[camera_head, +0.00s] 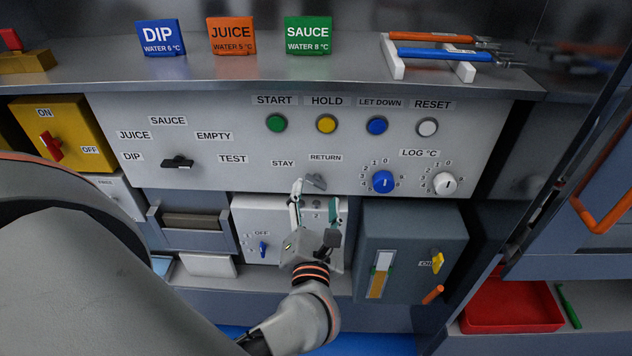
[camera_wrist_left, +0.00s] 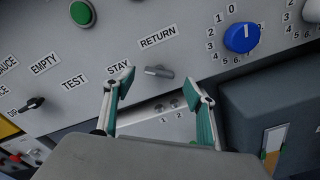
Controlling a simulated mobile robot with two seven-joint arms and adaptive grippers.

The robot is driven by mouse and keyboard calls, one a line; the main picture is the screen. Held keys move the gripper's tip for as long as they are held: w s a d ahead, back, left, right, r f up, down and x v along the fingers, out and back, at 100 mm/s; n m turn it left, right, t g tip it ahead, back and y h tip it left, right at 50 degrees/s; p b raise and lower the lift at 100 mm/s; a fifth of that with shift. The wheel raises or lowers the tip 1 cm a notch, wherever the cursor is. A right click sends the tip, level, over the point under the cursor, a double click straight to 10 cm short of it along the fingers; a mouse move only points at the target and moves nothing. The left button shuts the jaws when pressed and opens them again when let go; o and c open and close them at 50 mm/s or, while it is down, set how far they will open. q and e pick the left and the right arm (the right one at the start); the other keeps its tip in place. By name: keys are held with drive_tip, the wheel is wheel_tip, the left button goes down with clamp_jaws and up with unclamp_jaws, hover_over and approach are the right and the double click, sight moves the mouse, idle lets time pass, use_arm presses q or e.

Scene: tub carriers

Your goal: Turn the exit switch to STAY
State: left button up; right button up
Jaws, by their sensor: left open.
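The exit switch (camera_head: 316,180) is a small grey lever knob on the light grey panel, below the RETURN label (camera_head: 325,157) and right of the STAY label (camera_head: 283,163). In the left wrist view the knob (camera_wrist_left: 158,71) lies nearly level, with RETURN above it and STAY to its left. I cannot tell for sure which end is its pointer. My left gripper (camera_head: 316,194) is open in front of the panel, just below the knob. In the left wrist view its fingertips (camera_wrist_left: 158,82) stand on either side of the knob, apart from it. My right gripper is not in view.
A black selector (camera_head: 177,162) sits left on the panel. Blue (camera_head: 383,182) and white (camera_head: 444,184) dials are at the right, with several push buttons above. A white box (camera_head: 247,216) and a dark grey box (camera_head: 405,225) stand below the panel.

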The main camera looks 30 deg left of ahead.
sight(317, 184)
use_arm(q)
drive_tip(key=shift+x, duration=2.25)
drive_tip(key=shift+s, duration=0.1)
drive_tip(key=shift+c, duration=0.5)
drive_tip(key=c, duration=1)
drive_tip(key=shift+n, duration=0.5)
drive_tip(key=shift+c, duration=0.2)
drive_tip(key=o, duration=1.1)
drive_tip(key=shift+o, duration=0.2)
drive_tip(key=v, duration=1.2)
